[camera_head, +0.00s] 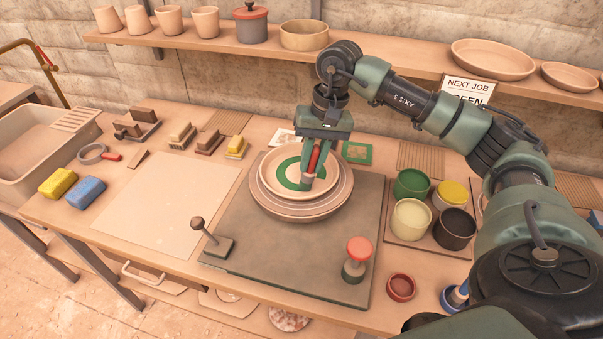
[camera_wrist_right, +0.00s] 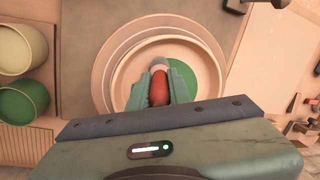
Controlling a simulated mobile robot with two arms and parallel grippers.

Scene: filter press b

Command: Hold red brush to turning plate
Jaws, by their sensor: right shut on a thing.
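My right gripper (camera_head: 307,182) is shut on the red brush (camera_head: 314,160) and holds it over the plate (camera_head: 270,176). In the right wrist view the brush's red handle (camera_wrist_right: 160,88) sits between the two fingers. The pale round plate lies on a wider round wheel (camera_head: 262,205) and carries a broken green ring (camera_head: 285,168); green also shows in the wrist view (camera_wrist_right: 188,73). The brush's lower end is at or just above the plate by the green; I cannot tell whether it touches. My left gripper is out of view.
Paint pots, including a green one (camera_head: 411,185), stand right of the wheel. A red-topped knob (camera_head: 358,254) and a lever (camera_head: 208,235) stand in front. A pale board (camera_head: 165,205) lies clear at left. A shelf (camera_head: 400,66) with pots runs behind my arm.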

